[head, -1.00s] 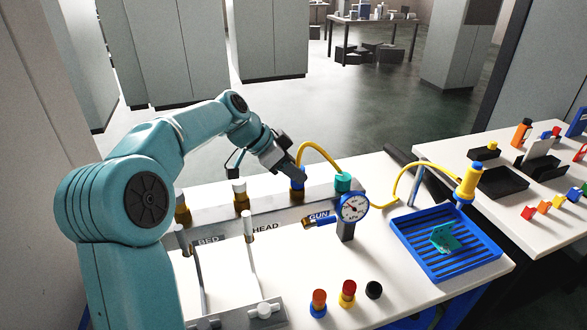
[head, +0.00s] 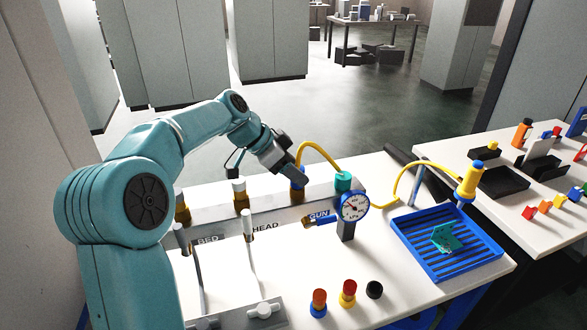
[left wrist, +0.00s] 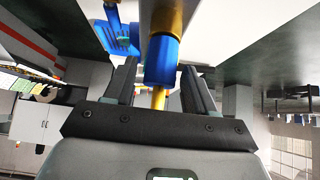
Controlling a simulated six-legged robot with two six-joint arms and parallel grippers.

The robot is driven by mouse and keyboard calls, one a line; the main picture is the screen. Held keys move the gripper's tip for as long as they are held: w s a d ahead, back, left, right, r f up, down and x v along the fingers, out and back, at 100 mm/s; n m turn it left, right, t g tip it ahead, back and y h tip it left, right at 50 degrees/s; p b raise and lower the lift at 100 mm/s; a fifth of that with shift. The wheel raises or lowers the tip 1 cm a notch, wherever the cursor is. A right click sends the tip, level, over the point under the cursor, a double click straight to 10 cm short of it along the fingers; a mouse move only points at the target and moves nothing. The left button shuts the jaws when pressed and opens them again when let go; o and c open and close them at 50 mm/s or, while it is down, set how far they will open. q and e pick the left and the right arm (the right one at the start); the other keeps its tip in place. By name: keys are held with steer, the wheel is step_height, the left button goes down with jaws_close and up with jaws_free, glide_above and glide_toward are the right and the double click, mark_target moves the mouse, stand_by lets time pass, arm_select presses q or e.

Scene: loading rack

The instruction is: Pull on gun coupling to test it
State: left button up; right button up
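The gun coupling is a blue sleeve (left wrist: 161,62) on a yellow hose (head: 317,147), at the GUN end of the grey manifold bar in the head view. My left gripper (head: 299,176) is at this coupling and hides most of it there. In the left wrist view the two dark fingers of my left gripper (left wrist: 160,72) stand on either side of the blue sleeve. A gap shows on both sides, so the gripper is open around it. My right gripper is not in view.
A pressure gauge (head: 354,207) and a teal fitting (head: 343,181) stand just right of the coupling. A blue slatted tray (head: 408,232) holds a teal bracket (head: 446,238). Red, yellow and black caps stand at the front. White-handled valves stand at left near BED and HEAD.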

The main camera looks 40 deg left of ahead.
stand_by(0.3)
arm_select(q)
steer(key=v, duration=1.6)
steer(key=shift+a+r, duration=0.15)
steer(key=shift+s, duration=0.1)
